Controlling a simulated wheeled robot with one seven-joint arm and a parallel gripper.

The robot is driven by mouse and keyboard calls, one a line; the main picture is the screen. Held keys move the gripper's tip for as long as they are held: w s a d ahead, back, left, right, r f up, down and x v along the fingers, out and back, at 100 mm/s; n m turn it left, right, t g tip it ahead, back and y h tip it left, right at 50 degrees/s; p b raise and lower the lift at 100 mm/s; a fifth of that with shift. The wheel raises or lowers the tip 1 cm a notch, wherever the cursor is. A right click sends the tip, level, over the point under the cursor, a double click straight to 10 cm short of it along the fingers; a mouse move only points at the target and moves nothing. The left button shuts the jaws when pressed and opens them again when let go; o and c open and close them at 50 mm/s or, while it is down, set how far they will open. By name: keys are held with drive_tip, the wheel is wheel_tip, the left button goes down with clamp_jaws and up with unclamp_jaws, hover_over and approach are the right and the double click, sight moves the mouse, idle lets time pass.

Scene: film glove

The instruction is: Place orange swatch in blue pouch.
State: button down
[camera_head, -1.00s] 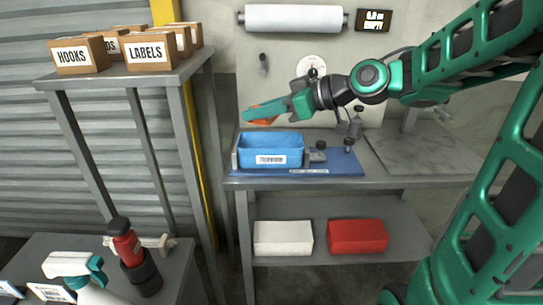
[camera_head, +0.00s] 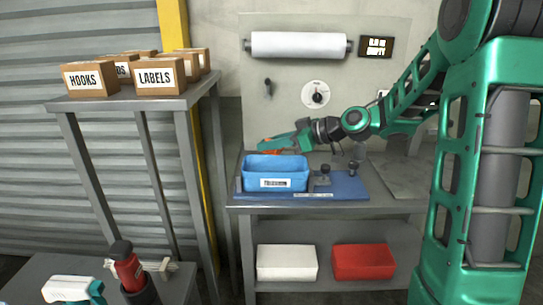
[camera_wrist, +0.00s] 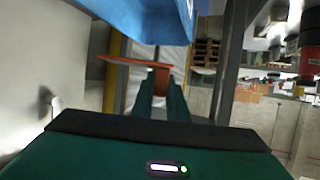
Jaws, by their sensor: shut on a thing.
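The blue pouch (camera_head: 254,179) is an open-topped, box-shaped holder with a white label on its front. It stands on a blue mat (camera_head: 345,186) on the grey workbench. My gripper (camera_head: 266,146) is shut on the orange swatch (camera_head: 271,152), just behind and above the pouch's far rim in the head view. In the wrist view the swatch (camera_wrist: 125,61) is a thin orange piece at my fingertips (camera_wrist: 158,76), sticking out to the left. The pouch (camera_wrist: 140,18) fills the top of that view, apart from the swatch. The inside bottom of the pouch is hidden.
Dark-knobbed fixtures (camera_head: 323,175) stand on the mat right of the pouch. A white roll (camera_head: 298,45) and a dial (camera_head: 315,94) are on the back panel. Cardboard boxes (camera_head: 160,77) sit on the left rack. White and red packs (camera_head: 363,261) lie on the lower shelf.

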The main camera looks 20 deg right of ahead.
sight(277, 153)
drive_tip(key=shift+f, duration=1.75)
drive_tip(key=shift+f, duration=0.6)
drive_tip(key=c, duration=1.7)
unclamp_jaws()
drive_tip(key=shift+c, duration=0.2)
drive_tip(key=shift+r, duration=0.1)
